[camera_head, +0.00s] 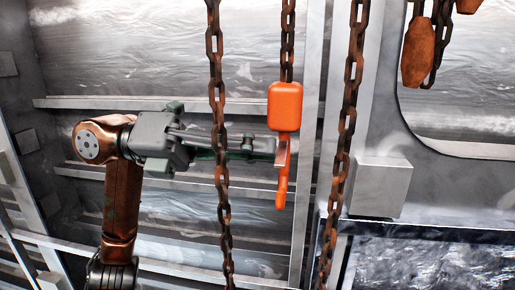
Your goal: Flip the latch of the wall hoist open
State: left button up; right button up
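The wall hoist's orange hook block (285,106) hangs on a rusty chain right of the picture's centre. Below the block are a small orange latch piece (282,153) and a narrow orange hook (281,192), seen nearly edge-on. The exact angle of the latch is hard to tell. My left gripper (268,148) comes in level from the left, with its fingertips at the left side of the latch, just under the block. I cannot tell whether they touch it, and the gap between the fingers does not show clearly. My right gripper is not in view.
A rusty chain (216,70) hangs in front of my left gripper's fingers. Another chain (348,110) hangs right of the hook. A grey box (380,187) sits on the wall at the right. A rusty orange weight (417,52) hangs at the upper right.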

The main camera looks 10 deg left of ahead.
pick_arm(q)
grip_shut()
jog(key=n, duration=0.2)
jog(key=r+n, duration=0.1)
jog(key=n, duration=0.1)
jog(key=n+p, duration=0.1)
jog(key=shift+r+n, duration=0.25)
jog(key=shift+n, duration=0.15)
jog(key=shift+w, duration=0.1)
jog(key=o, duration=0.6)
grip_release()
jog(key=shift+d, duration=0.1)
